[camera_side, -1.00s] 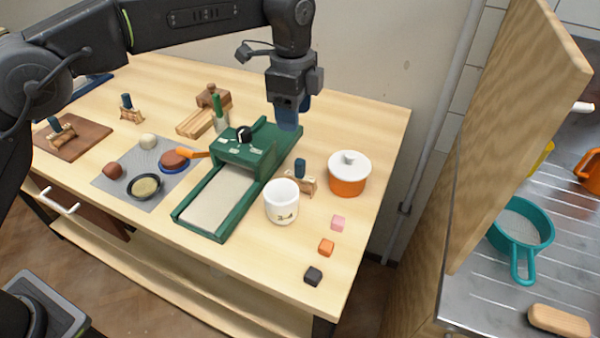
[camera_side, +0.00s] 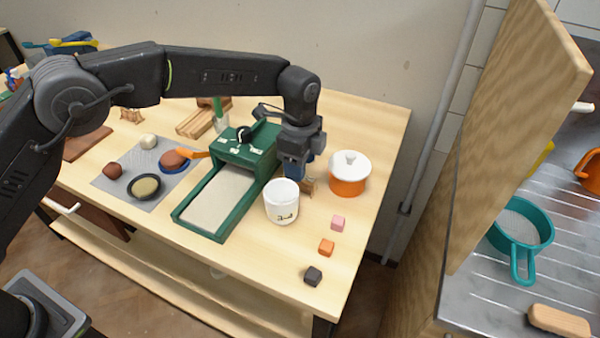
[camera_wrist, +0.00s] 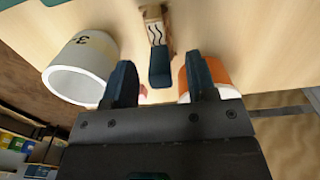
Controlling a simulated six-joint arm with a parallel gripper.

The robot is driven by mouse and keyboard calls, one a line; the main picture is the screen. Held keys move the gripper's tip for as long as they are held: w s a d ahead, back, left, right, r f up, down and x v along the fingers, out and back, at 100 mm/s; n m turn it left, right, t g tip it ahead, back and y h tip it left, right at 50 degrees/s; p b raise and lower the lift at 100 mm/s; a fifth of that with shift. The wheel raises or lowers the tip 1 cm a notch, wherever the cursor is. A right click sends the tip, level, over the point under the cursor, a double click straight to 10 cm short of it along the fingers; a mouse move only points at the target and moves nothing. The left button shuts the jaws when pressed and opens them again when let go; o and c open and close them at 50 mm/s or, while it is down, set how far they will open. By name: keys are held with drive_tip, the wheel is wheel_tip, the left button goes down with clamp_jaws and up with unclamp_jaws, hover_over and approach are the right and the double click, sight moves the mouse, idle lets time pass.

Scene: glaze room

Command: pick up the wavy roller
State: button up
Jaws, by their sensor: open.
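The wavy roller (camera_wrist: 159,68) shows its dark blue handle in the wrist view. It rests in a small wooden stand (camera_wrist: 153,22) marked with black wavy lines. My gripper (camera_wrist: 160,62) is open, with one finger on each side of the handle and a gap visible on both sides. In the side view my gripper (camera_side: 297,174) is low over the stand (camera_side: 308,186), between the white mug and the orange pot. It hides most of the roller there.
A white mug (camera_side: 281,202) stands close on the left and an orange pot (camera_side: 348,180) with a white lid close on the right. Pink (camera_side: 338,222), orange (camera_side: 326,247) and black (camera_side: 313,276) cubes sit in front.

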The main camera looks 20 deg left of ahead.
drive_tip(key=shift+f, duration=1.35)
drive_tip(key=shift+c, duration=0.5)
drive_tip(key=shift+r, duration=0.1)
clamp_jaws()
